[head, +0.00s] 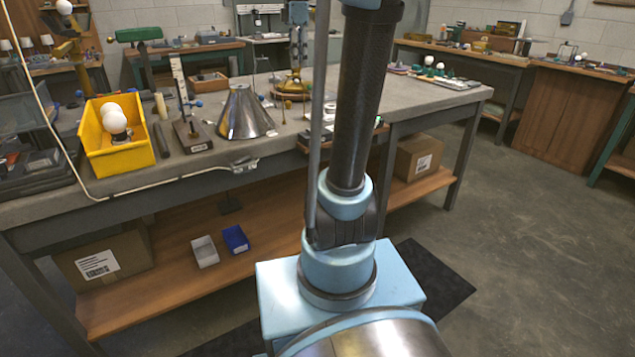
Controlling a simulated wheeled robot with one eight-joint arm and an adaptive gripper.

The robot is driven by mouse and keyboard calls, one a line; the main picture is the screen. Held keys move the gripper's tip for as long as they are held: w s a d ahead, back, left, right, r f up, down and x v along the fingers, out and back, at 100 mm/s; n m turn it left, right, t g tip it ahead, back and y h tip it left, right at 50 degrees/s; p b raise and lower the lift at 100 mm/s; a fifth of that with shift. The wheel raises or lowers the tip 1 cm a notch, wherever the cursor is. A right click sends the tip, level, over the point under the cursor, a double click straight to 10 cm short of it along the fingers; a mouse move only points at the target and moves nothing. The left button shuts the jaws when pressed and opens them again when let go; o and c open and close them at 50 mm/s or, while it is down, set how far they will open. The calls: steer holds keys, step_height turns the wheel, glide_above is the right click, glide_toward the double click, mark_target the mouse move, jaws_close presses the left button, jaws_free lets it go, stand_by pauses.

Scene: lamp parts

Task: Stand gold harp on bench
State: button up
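The bench (225,172) has a grey top and crosses the left and middle of the head view. A gold-coloured metal piece (292,86) stands on its far part, left of my arm's dark column. It is too small and partly covered for me to tell whether it is the gold harp. A slim light-blue part (298,45), probably the end of my arm, hangs right above this piece. Its fingers cannot be made out, nor whether they touch or hold anything. My column and a grey rod hide part of the bench there.
A metal cone shade (245,113) stands on the bench near the middle. A yellow bin (118,147) with white bulbs is at the left. A white cable (150,183) runs along the front edge. Small white and green items (440,72) lie at the right end.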

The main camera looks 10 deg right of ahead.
steer(key=s+f+m+t, duration=0.1)
steer(key=s+f+m, duration=1.5)
steer(key=s+f, duration=1.1)
step_height(320, 180, down, 4)
steer(key=shift+a+r+m+t, duration=0.1)
steer(key=shift+a+m+t, duration=0.15)
steer(key=shift+m+t, duration=0.15)
steer(key=shift+s, duration=0.1)
steer(key=shift+w+f, duration=0.25)
steer(key=shift+w, duration=0.15)
